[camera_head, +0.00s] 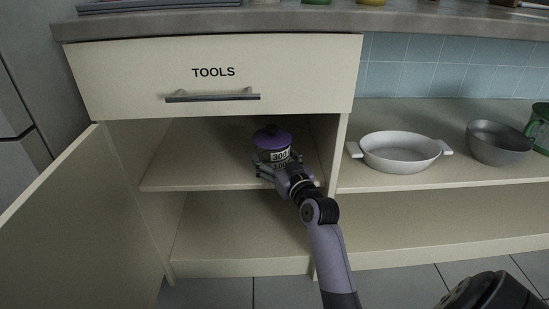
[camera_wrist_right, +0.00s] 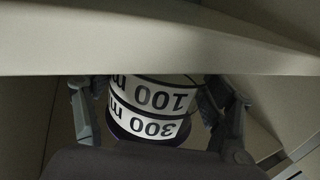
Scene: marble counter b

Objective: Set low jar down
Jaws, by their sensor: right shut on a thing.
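The low jar (camera_head: 272,140) has a purple lid and a white label reading 300 and 100. My right gripper (camera_head: 277,168) is shut on it inside the open cabinet, at the upper shelf (camera_head: 210,176) below the drawer. In the right wrist view the jar's label (camera_wrist_right: 150,110) shows upside down between the two fingers (camera_wrist_right: 155,115). A pale edge crosses that view and hides part of the jar. I cannot tell whether the jar's base touches the shelf. My left gripper is not in view.
The drawer marked TOOLS (camera_head: 213,90) is closed above the jar. The cabinet door (camera_head: 70,225) stands open at left. A white oval dish (camera_head: 400,155) and a grey bowl (camera_head: 498,145) sit on the right-hand shelf, past a divider. The shelf left of the jar is clear.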

